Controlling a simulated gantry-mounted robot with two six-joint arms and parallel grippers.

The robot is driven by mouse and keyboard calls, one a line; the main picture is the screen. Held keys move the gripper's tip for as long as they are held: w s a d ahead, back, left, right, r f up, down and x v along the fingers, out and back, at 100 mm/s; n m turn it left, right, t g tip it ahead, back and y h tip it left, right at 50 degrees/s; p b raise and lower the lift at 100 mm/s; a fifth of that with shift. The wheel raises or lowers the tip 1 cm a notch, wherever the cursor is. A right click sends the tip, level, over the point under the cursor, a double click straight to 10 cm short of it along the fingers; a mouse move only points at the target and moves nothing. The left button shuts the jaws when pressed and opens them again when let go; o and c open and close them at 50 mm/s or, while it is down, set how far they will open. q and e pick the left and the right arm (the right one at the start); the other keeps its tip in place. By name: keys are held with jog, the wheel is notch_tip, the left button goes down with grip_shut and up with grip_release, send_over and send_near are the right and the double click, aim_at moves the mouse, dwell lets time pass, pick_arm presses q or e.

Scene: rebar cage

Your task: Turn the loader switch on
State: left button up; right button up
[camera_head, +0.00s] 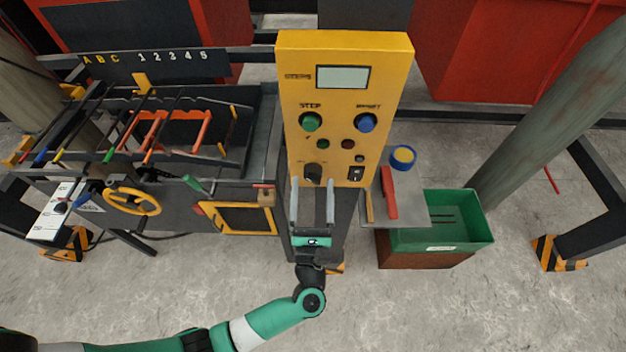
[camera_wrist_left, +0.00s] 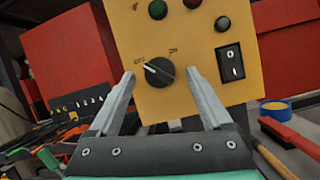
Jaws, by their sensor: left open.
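A yellow control panel (camera_head: 345,110) stands at the centre in the head view. Near its lower edge is a black rotary knob (camera_wrist_left: 159,72), with its white pointer turned to the upper left, toward the mark that looks like OFF. The other mark, at upper right, looks like ON. To the knob's right is a black rocker switch (camera_wrist_left: 231,64), also seen in the head view (camera_head: 356,173). I cannot read a loader label on either. My left gripper (camera_head: 313,186) is open, its fingers pointing at the panel on both sides of the knob; contact cannot be told.
Green and blue buttons (camera_head: 366,122) and a display (camera_head: 342,77) sit higher on the panel. To the right, a small shelf (camera_head: 400,210) carries a red-handled tool and a blue-yellow roll, beside a green bin (camera_head: 470,205). A rebar rack with a yellow handwheel (camera_head: 133,201) stands left.

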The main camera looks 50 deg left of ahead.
pick_arm(q)
jog(key=shift+w+a+r, duration=0.25)
jog(key=shift+w+a, duration=0.2)
jog(key=shift+c, duration=0.3)
grip_shut()
